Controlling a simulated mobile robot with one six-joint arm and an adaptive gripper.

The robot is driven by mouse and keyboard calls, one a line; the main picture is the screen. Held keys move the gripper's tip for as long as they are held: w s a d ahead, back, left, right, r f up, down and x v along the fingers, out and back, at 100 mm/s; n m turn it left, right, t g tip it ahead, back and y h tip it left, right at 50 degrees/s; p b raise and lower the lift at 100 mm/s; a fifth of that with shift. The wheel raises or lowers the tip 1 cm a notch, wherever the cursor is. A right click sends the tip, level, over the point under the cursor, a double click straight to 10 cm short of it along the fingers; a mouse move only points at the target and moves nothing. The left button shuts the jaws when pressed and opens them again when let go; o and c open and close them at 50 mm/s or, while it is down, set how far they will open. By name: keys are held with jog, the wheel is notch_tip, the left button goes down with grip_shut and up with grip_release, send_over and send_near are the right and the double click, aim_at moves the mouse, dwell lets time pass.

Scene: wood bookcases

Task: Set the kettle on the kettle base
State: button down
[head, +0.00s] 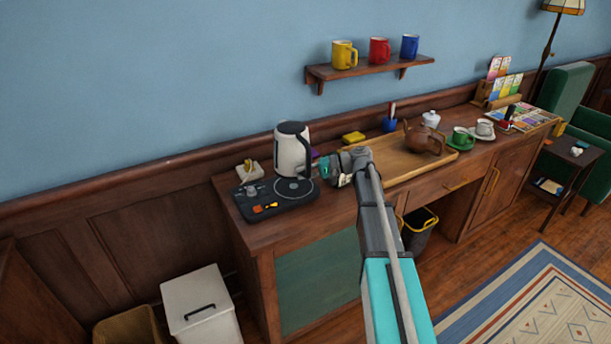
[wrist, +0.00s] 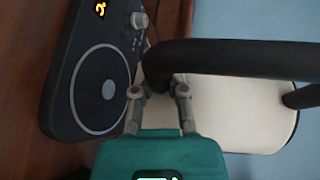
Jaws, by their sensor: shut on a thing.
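The white kettle (head: 288,155) with a black lid and handle is upright at the left end of the counter, in the head view. It also shows in the wrist view (wrist: 240,112), with its black handle (wrist: 235,55) crossing above the fingers. My gripper (head: 328,172) is at the kettle's right side, shut on it by the handle; the fingers (wrist: 160,95) partly hide the contact. The kettle base (head: 293,188) is a round ringed plate on a black panel, bare in the wrist view (wrist: 98,103). The kettle appears behind the plate; whether its bottom touches anything is unclear.
The panel has a knob (wrist: 139,20) and orange lights. A wooden tray (head: 400,168) with a brown teapot (head: 424,138) lies to the right. A yellow sponge-like block (head: 353,138) is behind. A shelf (head: 370,69) with mugs hangs above.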

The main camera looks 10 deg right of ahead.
aim_at(305, 199)
dwell(0.4)
jog(key=shift+f+b, duration=2.85)
jog(key=shift+b, duration=0.05)
jog(key=shift+s, duration=0.2)
jog(key=shift+f+b, duration=0.6)
jog(key=c, duration=0.9)
grip_release()
jog(key=shift+c, duration=0.2)
jog(key=shift+s+d, duration=0.1)
jog(key=shift+d, duration=0.05)
jog(key=shift+p+v, duration=1.45)
jog(key=shift+v, duration=3.95)
